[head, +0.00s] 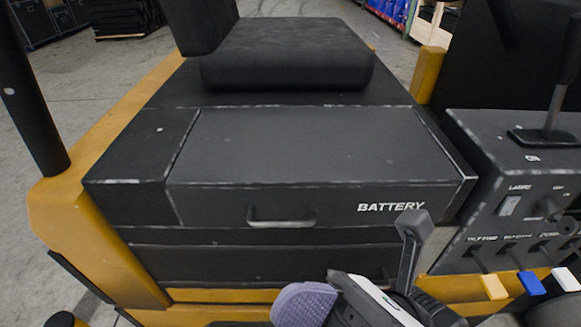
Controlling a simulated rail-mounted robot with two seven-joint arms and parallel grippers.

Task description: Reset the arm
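What looks like my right arm comes in at the bottom, right of centre, with a white and black body. A slim grey upright piece at its right seems to be part of my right gripper (412,235). It is in front of the lower right of the battery box, by the end of the word BATTERY. I see nothing held, and cannot tell whether the fingers are apart. A purple-grey rounded part (303,303) shows at the left of this arm. My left gripper is not in view.
A dark battery cover (290,150) with a front handle (282,222) lies closed below a black seat (287,60). A control console (515,190) with levers and switches stands at the right. A black post (32,100) stands at the left. Grey floor shows beyond.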

